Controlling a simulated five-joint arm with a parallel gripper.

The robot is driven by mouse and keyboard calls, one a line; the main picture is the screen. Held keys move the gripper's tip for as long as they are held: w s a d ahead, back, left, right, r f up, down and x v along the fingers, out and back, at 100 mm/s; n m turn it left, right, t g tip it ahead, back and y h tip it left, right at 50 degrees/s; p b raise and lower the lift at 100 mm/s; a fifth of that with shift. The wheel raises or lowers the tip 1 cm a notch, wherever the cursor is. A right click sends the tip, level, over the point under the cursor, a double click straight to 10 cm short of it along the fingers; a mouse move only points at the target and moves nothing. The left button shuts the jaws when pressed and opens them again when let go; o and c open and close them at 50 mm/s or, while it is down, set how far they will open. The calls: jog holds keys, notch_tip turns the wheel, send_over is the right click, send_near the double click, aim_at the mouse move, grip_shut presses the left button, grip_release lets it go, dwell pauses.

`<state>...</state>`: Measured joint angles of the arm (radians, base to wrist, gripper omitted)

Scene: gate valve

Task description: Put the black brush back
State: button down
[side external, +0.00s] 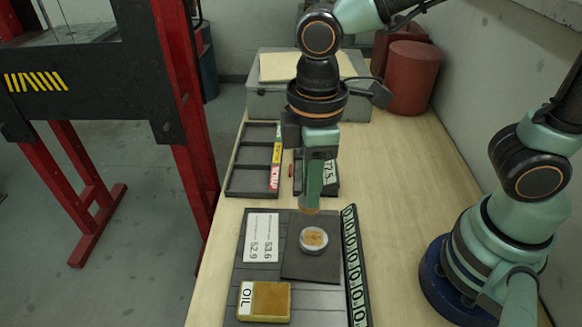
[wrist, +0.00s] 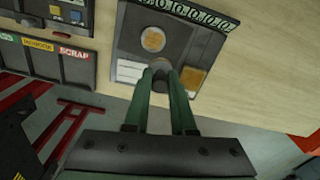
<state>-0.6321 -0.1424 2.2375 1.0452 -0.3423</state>
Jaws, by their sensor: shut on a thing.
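My gripper (side external: 313,190) points down above the far edge of the work mat, and its fingers are shut. In the wrist view my gripper (wrist: 161,72) closes around a dark object (wrist: 161,84), which looks like the black brush; most of it is hidden by the fingers. A brownish tip (side external: 309,209) shows below the fingers in the side view. A round metal part (side external: 314,238) with an orange-brown top sits on a dark square pad (side external: 310,267). The part also shows in the wrist view (wrist: 153,39), ahead of the fingertips and apart from them.
A yellow-brown OIL block (side external: 265,301) and a white number card (side external: 261,238) lie on the mat's left. A strip of round marks (side external: 354,265) edges its right. A SCRAP-labelled tray (side external: 233,193), a small display device (side external: 331,179) and a grey box (side external: 262,101) stand behind.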

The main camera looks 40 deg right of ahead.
jog(key=s+a+r+n, duration=0.5)
jog(key=s+r, duration=0.1)
jog(key=s, duration=0.2)
jog(key=f, duration=1.9)
jog(key=shift+s+f, duration=0.2)
jog(key=shift+f, duration=0.1)
jog(key=shift+f, duration=0.1)
jog(key=c, duration=0.8)
grip_release()
jog(key=shift+o, duration=0.2)
